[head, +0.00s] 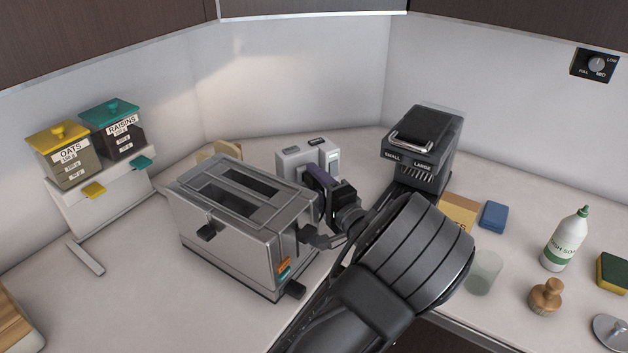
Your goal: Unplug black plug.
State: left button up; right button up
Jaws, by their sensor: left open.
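A light grey box (296,160) with dark slots on top, which looks like a power outlet, stands behind the toaster on the counter. My left gripper (326,205) is open in front of this box, by the right rear side of the toaster. Its dark parts overlap the front of the box in the picture. I cannot pick out the black plug for certain; my gripper and arm cover that area. I cannot tell whether the fingers touch anything. My right gripper is not in view.
A silver toaster (228,245) stands close left of my left gripper. A black appliance (426,150) stands behind, to the right. A rack with two canisters (100,200) stands left.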

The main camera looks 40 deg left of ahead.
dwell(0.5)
pick_arm(q)
jog(key=shift+c, duration=0.4)
grip_shut()
dwell(0.4)
jog(key=shift+d, duration=0.2)
jog(key=shift+d, duration=0.15)
jog(key=shift+s+d, duration=0.3)
jog(key=shift+d, duration=0.3)
jog(key=shift+p+v, duration=0.3)
jog(key=shift+v, duration=1.7)
